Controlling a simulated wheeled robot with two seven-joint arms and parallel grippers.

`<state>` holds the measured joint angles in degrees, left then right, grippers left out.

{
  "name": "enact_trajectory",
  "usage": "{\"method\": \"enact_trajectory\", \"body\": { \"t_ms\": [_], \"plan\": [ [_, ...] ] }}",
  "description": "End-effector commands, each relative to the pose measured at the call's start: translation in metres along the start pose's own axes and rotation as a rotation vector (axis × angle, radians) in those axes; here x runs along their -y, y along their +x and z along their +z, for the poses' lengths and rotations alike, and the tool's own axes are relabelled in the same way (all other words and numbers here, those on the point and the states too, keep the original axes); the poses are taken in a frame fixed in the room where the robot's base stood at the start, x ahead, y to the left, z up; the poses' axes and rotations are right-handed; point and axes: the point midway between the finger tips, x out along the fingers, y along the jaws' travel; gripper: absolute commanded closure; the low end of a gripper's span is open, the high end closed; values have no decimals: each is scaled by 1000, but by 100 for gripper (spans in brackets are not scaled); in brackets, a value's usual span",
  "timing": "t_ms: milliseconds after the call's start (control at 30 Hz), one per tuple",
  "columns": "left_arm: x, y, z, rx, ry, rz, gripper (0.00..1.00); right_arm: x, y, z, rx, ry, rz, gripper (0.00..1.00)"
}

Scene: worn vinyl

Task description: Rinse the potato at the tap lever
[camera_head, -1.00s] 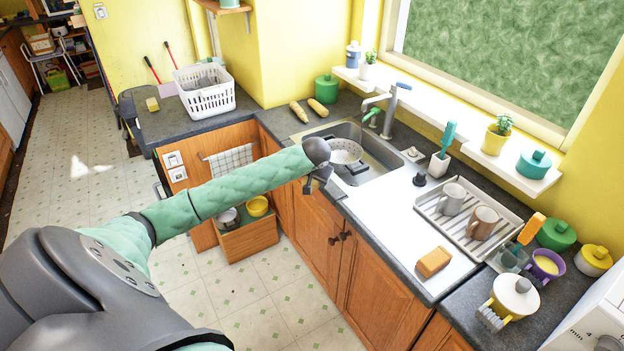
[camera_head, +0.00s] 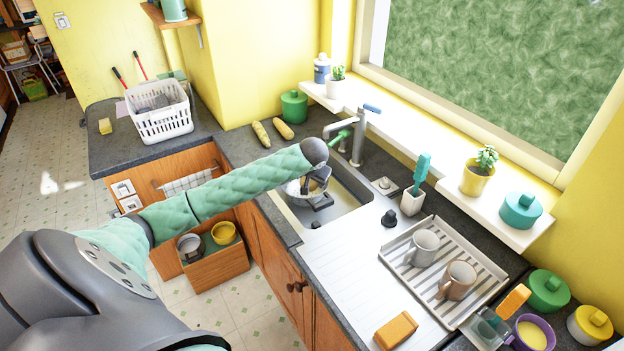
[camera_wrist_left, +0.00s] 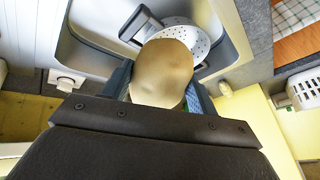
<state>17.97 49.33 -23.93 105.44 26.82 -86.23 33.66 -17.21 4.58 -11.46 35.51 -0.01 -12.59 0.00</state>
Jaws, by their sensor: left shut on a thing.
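My left gripper (camera_head: 318,184) is over the sink (camera_head: 352,203), with the arm reaching in from the left. In the left wrist view it is shut on a smooth tan potato (camera_wrist_left: 163,75). The arm and hand mostly hide the potato in the head view. The grey tap (camera_head: 357,140) stands behind the sink, right of and beyond the gripper. Its lever (camera_head: 372,108) has a blue end and sits on top. I cannot see any water running. My right gripper is not in view.
A white perforated colander (camera_wrist_left: 200,42) with a dark handle is in the sink below the potato. Two long yellowish vegetables (camera_head: 262,134) lie on the counter behind. A drying rack (camera_head: 410,275) with two mugs, a brush holder (camera_head: 412,202) and an orange sponge (camera_head: 396,330) are to the right.

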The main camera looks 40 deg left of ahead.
Motion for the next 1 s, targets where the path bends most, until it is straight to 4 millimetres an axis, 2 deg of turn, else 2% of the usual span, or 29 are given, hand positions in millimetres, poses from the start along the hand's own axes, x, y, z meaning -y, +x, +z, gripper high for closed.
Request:
{"method": "enact_trajectory", "body": {
  "t_ms": [367, 700, 1000],
  "plan": [
    [3, 14, -20, -1, -1, 0, 68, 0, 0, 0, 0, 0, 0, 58],
    [6, 33, -40, -1, -1, 0, 68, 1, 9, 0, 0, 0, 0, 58],
    [9, 49, -58, -1, -2, 0, 68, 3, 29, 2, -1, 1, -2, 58]
  ]
}}
